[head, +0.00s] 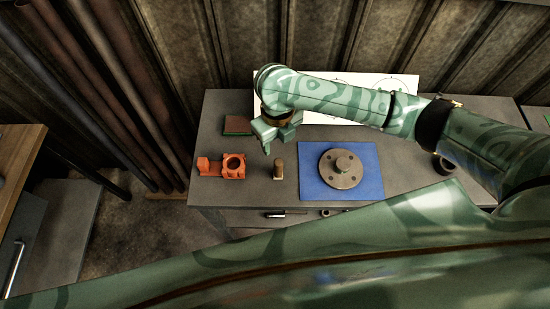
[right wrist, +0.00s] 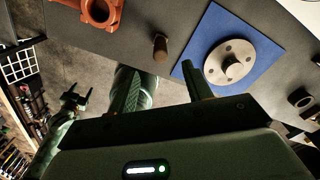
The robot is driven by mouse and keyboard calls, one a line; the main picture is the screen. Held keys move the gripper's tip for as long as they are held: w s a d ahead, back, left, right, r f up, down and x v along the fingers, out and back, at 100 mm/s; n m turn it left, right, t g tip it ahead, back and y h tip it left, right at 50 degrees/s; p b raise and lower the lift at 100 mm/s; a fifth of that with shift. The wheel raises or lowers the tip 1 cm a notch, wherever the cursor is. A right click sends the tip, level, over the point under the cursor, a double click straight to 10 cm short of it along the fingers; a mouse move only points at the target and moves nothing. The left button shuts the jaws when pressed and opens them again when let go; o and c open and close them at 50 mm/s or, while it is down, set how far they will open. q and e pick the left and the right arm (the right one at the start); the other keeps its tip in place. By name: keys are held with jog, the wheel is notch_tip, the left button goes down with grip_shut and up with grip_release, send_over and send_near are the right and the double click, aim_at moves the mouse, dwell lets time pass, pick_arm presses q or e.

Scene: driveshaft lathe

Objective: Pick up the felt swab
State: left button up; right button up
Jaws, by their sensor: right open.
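The felt swab appears to be the small brown cylinder with a paler upper part (head: 278,169), upright on the grey workbench between the orange part and the blue mat. It also shows in the right wrist view (right wrist: 160,47), beyond my fingertips. My right gripper (head: 275,141) is open and empty, above the bench and behind the swab in the head view. Its two fingers stand apart in the right wrist view (right wrist: 164,78), with a gap to the swab. My left gripper (right wrist: 74,98) shows small at the left of the right wrist view, its fingers apart and empty.
An orange cast part (head: 233,166) lies left of the swab. A round flange (head: 341,169) sits on a blue mat (head: 312,185) to the right. Bare bench surrounds the swab.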

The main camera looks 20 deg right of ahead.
aim_at(278, 161)
jog(key=f, duration=0.2)
jog(key=s+f+b, duration=0.1)
jog(key=f, duration=0.1)
jog(key=s+f, duration=0.1)
jog(key=f, duration=0.1)
jog(key=shift+s, duration=0.15)
jog(key=shift+w+a+f+b, duration=0.1)
jog(key=shift+w+f+b, duration=0.35)
jog(key=shift+w+f, duration=0.65)
jog(key=shift+s+f, duration=0.2)
jog(key=shift+f, duration=0.3)
jog(key=shift+s+f, duration=0.15)
jog(key=shift+f, duration=0.3)
jog(key=f, duration=0.2)
jog(key=f+b, duration=0.1)
jog(key=shift+s+d+f, duration=0.1)
jog(key=shift+s+d, duration=0.1)
jog(key=shift+d, duration=0.05)
jog(key=shift+w+f, duration=0.1)
jog(key=shift+f, duration=0.05)
pick_arm(q)
jog(key=s+f, duration=0.3)
jog(key=shift+s+a+f, duration=0.15)
jog(key=shift+s+f, duration=0.05)
jog(key=shift+s, duration=0.1)
pick_arm(e)
jog(key=shift+c, duration=0.3)
jog(key=c, duration=1)
pick_arm(q)
jog(key=shift+w, duration=0.25)
